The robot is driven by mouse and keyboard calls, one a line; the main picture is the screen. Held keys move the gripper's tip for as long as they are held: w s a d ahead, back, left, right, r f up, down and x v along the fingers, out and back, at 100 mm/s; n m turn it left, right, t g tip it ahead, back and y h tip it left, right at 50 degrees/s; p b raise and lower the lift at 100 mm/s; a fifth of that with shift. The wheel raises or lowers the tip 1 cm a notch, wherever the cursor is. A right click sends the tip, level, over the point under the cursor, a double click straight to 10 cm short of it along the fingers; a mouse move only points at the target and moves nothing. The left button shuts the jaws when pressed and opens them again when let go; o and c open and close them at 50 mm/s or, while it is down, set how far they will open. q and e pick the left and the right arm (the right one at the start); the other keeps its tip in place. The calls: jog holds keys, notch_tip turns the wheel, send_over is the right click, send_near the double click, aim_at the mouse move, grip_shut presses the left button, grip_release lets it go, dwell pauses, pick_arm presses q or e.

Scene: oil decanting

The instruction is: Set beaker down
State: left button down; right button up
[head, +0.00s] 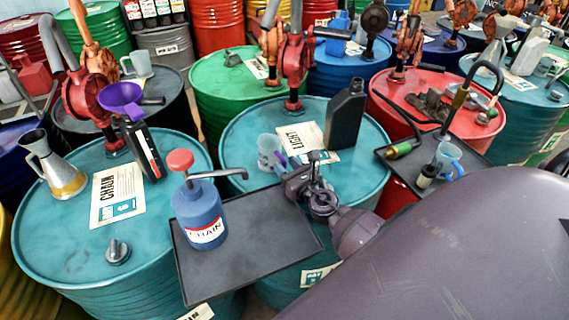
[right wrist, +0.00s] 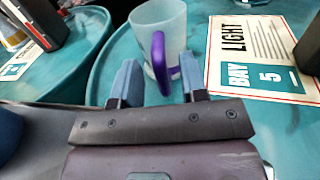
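A translucent beaker (head: 265,149) with a purple handle stands upright on the teal drum lid (head: 240,127), beside the LIGHT label. In the right wrist view the beaker (right wrist: 157,24) is just beyond the fingertips. My right gripper (head: 300,165) is at the beaker's handle side. In the right wrist view its two blue-grey fingers (right wrist: 159,82) are spread apart. The purple handle (right wrist: 160,62) shows between them, with gaps visible on both sides. My left gripper is not in view.
A black bottle (head: 346,115) stands right of the LIGHT label (head: 303,141). A blue pump bottle (head: 199,215) stands on a dark tray (head: 262,248) in front. Another tray (head: 468,153) at right holds a blue-handled beaker (head: 447,158). Drums with red hand pumps (head: 291,62) stand behind.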

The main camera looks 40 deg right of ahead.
jog(key=s, duration=0.3)
jog(key=s+b, duration=0.1)
jog(key=s, duration=0.5)
jog(key=shift+a+b, duration=0.3)
jog(key=shift+a, duration=0.1)
jog(key=shift+s+a, duration=0.1)
jog(key=shift+s, duration=0.75)
